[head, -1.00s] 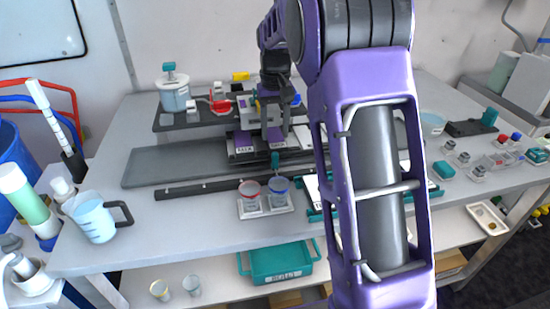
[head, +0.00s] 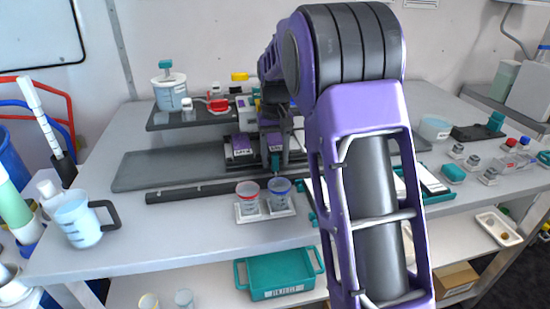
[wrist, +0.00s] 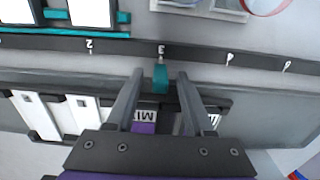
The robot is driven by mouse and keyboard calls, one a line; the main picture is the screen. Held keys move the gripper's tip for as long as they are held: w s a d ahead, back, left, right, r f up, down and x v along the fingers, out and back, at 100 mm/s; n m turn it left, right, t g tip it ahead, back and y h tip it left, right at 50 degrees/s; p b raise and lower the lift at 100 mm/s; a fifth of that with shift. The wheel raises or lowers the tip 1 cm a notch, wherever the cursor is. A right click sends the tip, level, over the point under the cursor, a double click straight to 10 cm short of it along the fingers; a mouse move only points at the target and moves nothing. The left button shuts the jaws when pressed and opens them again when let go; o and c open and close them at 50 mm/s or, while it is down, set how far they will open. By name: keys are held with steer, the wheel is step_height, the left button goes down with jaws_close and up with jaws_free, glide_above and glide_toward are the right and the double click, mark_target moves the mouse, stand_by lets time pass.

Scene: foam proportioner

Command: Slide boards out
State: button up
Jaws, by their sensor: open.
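My gripper (wrist: 160,76) is open. Its two fingers stand on either side of a small teal block (wrist: 160,79) by the "3" mark of a dark numbered rail (wrist: 215,54). I cannot tell whether they touch it. A purple board (wrist: 143,127) with a white label, seemingly reading MIX upside down, shows between the fingers, partly hidden by the gripper. In the head view another labelled purple board (head: 238,159) lies to the left of my gripper, on the long dark track. The teal block (head: 275,161) also shows there, below the dark fingers.
Two cups, red-rimmed (head: 248,195) and blue-rimmed (head: 279,192), stand in front of the rail. A jug (head: 77,222) stands at the left table edge. A teal tray (head: 280,275) is on the lower shelf. My arm hides part of the right side.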

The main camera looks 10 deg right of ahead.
jaws_close()
stand_by(1.3)
